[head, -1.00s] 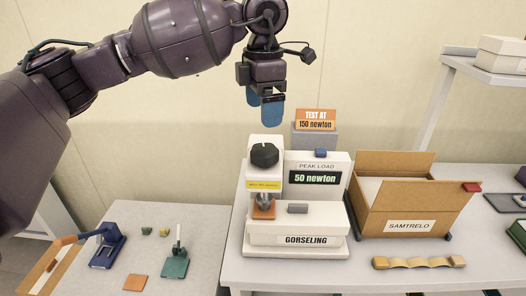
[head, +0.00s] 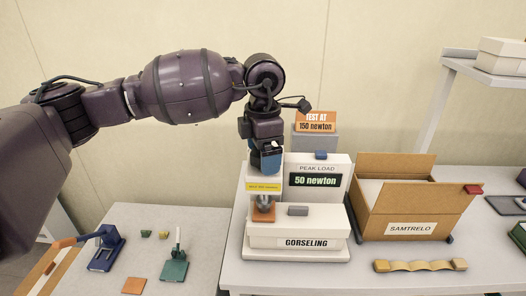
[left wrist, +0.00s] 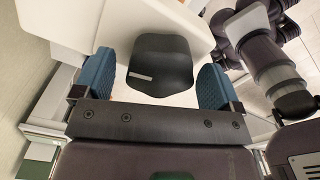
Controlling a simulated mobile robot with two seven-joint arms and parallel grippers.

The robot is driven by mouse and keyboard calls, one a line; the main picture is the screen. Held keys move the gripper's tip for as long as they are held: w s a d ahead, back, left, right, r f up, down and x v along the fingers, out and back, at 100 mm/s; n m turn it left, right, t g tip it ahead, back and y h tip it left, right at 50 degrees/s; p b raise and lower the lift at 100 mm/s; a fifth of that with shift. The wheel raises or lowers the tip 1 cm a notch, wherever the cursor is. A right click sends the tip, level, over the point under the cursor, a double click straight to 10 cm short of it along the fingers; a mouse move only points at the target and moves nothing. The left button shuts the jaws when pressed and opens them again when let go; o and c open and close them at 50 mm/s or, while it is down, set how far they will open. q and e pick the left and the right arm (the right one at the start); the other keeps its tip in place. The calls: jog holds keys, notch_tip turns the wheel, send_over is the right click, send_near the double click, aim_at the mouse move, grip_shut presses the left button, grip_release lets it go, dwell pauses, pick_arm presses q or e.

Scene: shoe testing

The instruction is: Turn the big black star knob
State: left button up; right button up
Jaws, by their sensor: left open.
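The big black star knob (left wrist: 163,62) sits on top of the white testing machine (head: 246,226). In the left wrist view it shows as a dark, lobed shape with a small light mark. My left gripper (left wrist: 157,84) is open, with one blue finger on each side of the knob and a gap to it on both sides. In the head view my left gripper (head: 266,160) is directly over the knob's place and hides it. My right gripper is not in view.
A display reading 50 newton (head: 315,180) and an orange sign reading TEST AT 150 newton (head: 316,121) stand close right of my gripper. An open cardboard box (head: 411,196) is farther right. Small clamps and an orange square (head: 134,286) lie on the left table.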

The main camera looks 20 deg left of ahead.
pick_arm(q)
jog(key=c, duration=0.9)
jog(key=m+b, duration=0.1)
jog(key=m, duration=0.2)
jog(key=shift+m, duration=1.3)
jog(key=shift+w, duration=0.1)
jog(key=o, duration=0.9)
notch_tip(320, 180, up, 11)
